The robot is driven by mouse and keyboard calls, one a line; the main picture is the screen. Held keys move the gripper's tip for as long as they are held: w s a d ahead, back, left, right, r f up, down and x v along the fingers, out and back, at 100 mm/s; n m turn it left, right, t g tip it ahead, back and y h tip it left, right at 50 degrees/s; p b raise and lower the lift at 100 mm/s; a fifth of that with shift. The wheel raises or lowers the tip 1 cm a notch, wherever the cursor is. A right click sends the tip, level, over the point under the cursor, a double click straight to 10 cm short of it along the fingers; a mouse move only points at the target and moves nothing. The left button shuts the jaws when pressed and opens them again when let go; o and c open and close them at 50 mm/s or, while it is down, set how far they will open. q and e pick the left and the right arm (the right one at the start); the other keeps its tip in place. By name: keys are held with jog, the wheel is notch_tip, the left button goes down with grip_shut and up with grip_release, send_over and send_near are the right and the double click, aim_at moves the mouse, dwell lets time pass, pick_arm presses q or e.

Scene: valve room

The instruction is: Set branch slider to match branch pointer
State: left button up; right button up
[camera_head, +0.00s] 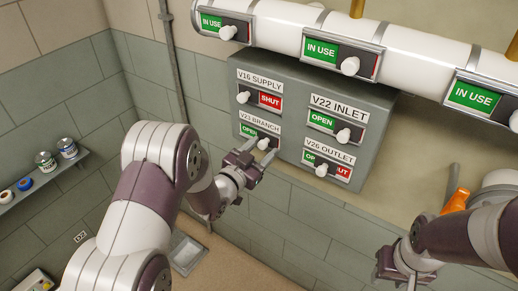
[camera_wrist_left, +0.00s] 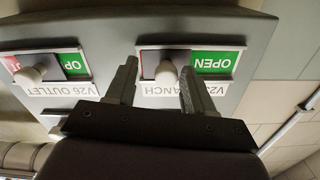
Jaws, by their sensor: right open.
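The V23 BRANCH slider is on the grey panel, lower left in the head view, with a white knob (camera_head: 263,143) right of a green OPEN field (camera_head: 248,131). In the left wrist view, upside down, the knob (camera_wrist_left: 166,73) is between my left gripper's fingers, with a gap on each side, and green OPEN (camera_wrist_left: 215,62) to its right. My left gripper (camera_head: 258,150) is open at the slider; its fingers hide part of it in the head view. My right gripper (camera_head: 396,279) is open and empty at lower right, away from the panel. I cannot make out a branch pointer.
The grey panel (camera_head: 284,85) also carries V16 SUPPLY (camera_head: 259,98) showing SHUT, V22 INLET (camera_head: 336,121) showing OPEN, and V26 OUTLET (camera_head: 327,165) with its knob midway. A white pipe (camera_head: 277,27) with IN USE sliders runs above. An orange object (camera_head: 455,201) is at right.

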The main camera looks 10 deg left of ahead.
pick_arm(q)
jog(key=shift+d, duration=0.1)
jog(key=shift+s+a, duration=0.15)
jog(key=shift+a, duration=0.1)
jog(key=b+v, duration=0.2)
jog(key=v, duration=1)
jog(key=shift+s, duration=0.2)
jog(key=shift+d+r, duration=0.1)
